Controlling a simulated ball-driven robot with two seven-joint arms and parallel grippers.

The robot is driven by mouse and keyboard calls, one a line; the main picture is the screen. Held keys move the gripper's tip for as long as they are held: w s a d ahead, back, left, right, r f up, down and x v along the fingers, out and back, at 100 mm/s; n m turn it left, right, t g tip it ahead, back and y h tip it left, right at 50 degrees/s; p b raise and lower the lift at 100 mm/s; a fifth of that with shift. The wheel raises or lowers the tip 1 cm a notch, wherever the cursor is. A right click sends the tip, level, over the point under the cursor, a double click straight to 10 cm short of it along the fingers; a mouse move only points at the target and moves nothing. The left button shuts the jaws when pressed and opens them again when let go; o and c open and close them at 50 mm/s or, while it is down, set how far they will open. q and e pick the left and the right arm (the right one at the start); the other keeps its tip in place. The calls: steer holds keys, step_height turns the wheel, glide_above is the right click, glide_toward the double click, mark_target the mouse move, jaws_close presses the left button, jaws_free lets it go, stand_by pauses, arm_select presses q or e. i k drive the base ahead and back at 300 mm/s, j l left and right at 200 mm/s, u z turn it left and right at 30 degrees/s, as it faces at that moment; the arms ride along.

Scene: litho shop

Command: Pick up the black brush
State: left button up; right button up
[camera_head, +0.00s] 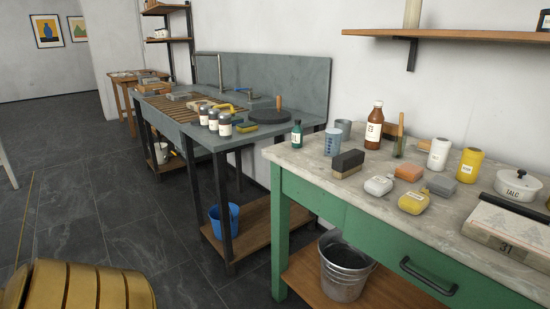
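A dark, block-shaped thing (348,164) that looks like the black brush lies near the left front of the marble top of the green table (309,159). A thin upright thing with a wooden handle (400,133) stands farther back beside the brown bottle; I cannot tell whether it is a brush. Neither of my grippers shows in the head view.
Behind the dark block stand a grey cup (333,142), a green bottle (297,134) and a brown bottle (374,126). To its right are several sponge-like blocks and pots. A metal bucket (345,272) stands below. Dark floor is open at left.

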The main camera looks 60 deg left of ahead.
mark_target(345, 164)
steer(key=k+l+u, duration=0.1)
steer(key=u, duration=1.1)
steer(key=z, duration=2.05)
steer(key=u, duration=2.05)
